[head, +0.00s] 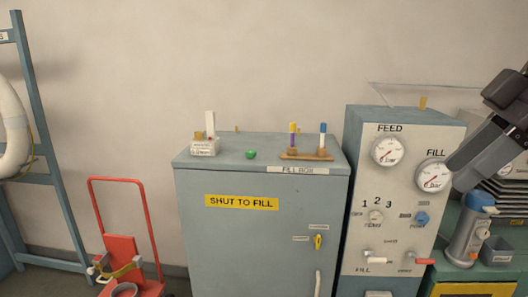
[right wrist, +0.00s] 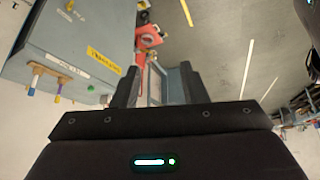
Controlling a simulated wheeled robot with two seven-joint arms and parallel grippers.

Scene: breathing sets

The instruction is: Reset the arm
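My right arm and gripper (head: 484,150) come in at the right edge of the head view, raised in front of the gauge panel's right side. In the right wrist view the right gripper (right wrist: 160,84) shows two dark fingers standing apart, with nothing between them. The gap looks out on the floor and a red trolley. My left arm and gripper are in neither view.
The grey fill box (head: 240,230) carries a small white box (head: 205,148), a green ball or knob (head: 251,154) and a wooden rack (head: 306,155). The gauge panel (head: 395,235) stands right of it. A red trolley (head: 125,250) stands left. A grey-blue device (head: 468,230) is below my right gripper.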

